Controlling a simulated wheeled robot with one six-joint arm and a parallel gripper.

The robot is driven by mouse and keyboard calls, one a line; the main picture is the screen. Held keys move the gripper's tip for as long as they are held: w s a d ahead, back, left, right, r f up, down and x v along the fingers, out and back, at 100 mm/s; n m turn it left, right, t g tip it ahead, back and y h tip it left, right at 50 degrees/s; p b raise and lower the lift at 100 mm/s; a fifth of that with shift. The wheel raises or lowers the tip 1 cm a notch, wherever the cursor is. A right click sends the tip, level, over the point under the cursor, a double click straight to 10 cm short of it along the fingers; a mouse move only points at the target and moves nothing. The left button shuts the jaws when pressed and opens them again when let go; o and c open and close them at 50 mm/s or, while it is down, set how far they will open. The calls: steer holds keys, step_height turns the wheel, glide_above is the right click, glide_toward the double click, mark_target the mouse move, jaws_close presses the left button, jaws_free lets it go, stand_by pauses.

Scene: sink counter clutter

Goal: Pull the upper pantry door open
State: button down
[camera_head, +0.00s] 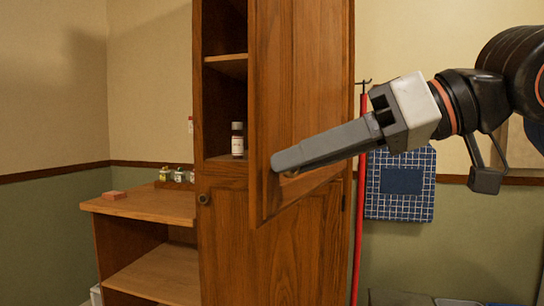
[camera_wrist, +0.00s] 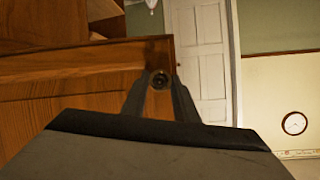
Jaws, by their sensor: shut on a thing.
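The upper pantry door (camera_head: 302,90) is brown wood and stands partly open, swung out toward me from the tall pantry (camera_head: 222,12). Its edge and panel also show in the wrist view (camera_wrist: 60,80). My gripper (camera_head: 278,164) is at the lower left part of the door. In the wrist view its two fingers (camera_wrist: 160,84) are closed around the small round dark knob (camera_wrist: 160,79). In the head view the fingers mostly hide the knob.
The lower pantry door (camera_head: 270,245) is shut, with its own knob (camera_head: 204,199). A wooden side counter (camera_head: 150,205) at left holds small jars (camera_head: 178,174) and a reddish block (camera_head: 115,196). A red pole (camera_head: 358,220) and a blue checked cloth (camera_head: 400,205) are at right.

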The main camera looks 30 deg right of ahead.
steer(key=s+d+n+g+y, duration=0.1)
steer(key=s+d+n, duration=0.1)
steer(key=s+d, duration=0.4)
steer(key=shift+g+y, duration=0.4)
steer(key=shift+s+r, duration=0.1)
steer(key=c, duration=1.4)
jaws_free()
steer(key=shift+d, duration=0.15)
steer(key=v, duration=1.7)
steer(key=shift+s+d, duration=0.1)
steer(key=shift+s, duration=0.05)
